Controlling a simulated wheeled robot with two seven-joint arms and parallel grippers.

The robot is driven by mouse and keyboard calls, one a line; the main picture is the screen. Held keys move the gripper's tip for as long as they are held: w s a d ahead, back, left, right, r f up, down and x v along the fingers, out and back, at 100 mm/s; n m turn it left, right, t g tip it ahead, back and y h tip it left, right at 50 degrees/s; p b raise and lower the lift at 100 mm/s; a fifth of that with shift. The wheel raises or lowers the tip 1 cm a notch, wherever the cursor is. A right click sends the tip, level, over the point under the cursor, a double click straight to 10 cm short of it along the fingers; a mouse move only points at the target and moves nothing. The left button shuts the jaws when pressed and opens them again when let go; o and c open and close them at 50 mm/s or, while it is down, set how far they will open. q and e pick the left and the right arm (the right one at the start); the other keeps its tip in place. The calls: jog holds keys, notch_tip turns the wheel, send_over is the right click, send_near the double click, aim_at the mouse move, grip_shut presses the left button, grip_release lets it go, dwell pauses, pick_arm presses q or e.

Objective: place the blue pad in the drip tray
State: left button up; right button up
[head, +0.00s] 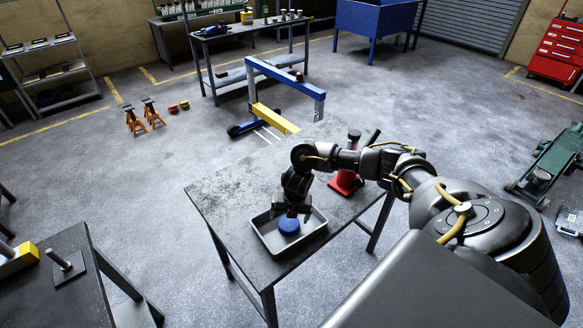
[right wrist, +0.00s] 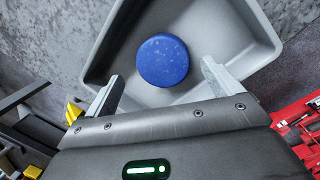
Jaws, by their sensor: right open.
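The blue pad (head: 289,225) is a round disc lying inside the grey drip tray (head: 318,232), which stands on the dark metal table. In the right wrist view the blue pad (right wrist: 163,61) lies flat on the floor of the drip tray (right wrist: 235,38), near its middle. My right gripper (head: 292,210) is at the tray, just above and beside the pad. In the right wrist view its two fingers (right wrist: 160,84) are spread wide and nothing is between them touching. The pad is apart from both fingers. My left gripper is not in view.
The tray rests on the table (head: 232,198) near its front edge. A red bottle jack (head: 345,183) stands on the table behind my right forearm. Another table (head: 62,290) is at lower left. The table's left part is clear.

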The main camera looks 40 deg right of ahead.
aim_at(293, 226)
notch_tip(293, 226, up, 9)
jog(key=s, duration=0.1)
jog(key=shift+s+f, duration=0.15)
jog(key=shift+s, duration=0.1)
jog(key=shift+d, duration=0.1)
